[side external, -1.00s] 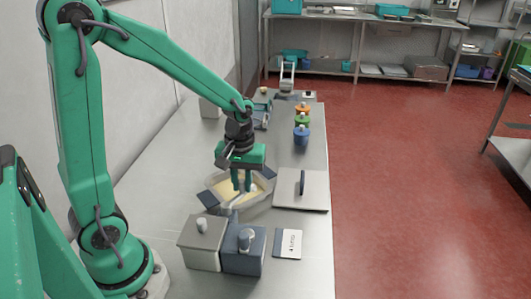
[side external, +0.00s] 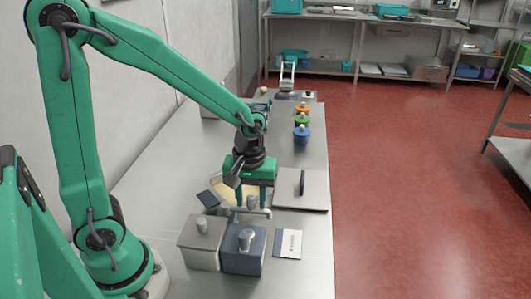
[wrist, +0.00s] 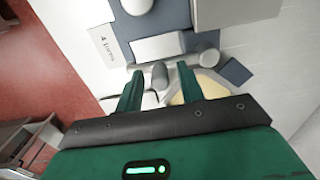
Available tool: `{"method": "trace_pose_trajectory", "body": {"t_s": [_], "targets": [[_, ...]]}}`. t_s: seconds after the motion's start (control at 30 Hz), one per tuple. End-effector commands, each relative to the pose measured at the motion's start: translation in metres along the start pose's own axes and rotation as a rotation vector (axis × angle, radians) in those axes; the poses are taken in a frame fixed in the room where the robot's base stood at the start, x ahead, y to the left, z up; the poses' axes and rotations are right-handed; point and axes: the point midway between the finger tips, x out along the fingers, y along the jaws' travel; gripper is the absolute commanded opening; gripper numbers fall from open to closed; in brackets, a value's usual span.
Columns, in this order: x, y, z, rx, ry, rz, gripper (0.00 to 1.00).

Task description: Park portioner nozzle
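The portioner nozzle (side external: 262,212) is a pale horizontal arm at the near edge of the kettle (side external: 214,193), pointing right. In the wrist view the nozzle (wrist: 158,46) runs beside a round pale cap (wrist: 209,58). A grey rounded peg (wrist: 159,75) stands by the nozzle arm. My gripper (side external: 255,200) points down over it, with its two green fingers on either side of the peg. In the wrist view my gripper (wrist: 159,70) shows a gap between the peg and each finger. The kettle holds yellow contents, partly hidden by my gripper.
A grey box (side external: 200,255) and a dark blue box (side external: 243,262), both with knobs, stand in front. A "4 turns" card (side external: 287,244) lies to their right. A pale board (side external: 312,192) with a dark handle lies right of the kettle. Several coloured pots (side external: 301,135) stand farther back.

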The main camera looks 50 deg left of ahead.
Motion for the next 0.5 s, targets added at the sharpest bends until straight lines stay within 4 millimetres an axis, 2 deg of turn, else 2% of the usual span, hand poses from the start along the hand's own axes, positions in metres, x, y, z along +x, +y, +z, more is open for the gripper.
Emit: {"method": "trace_pose_trajectory", "body": {"t_s": [0.27, 0.5], "targets": [[-0.002, 0.000, 0.000, 0.000, 0.000, 0.000, 0.38], [-0.016, 0.000, -0.001, 0.000, 0.001, 0.001, 0.38]]}}
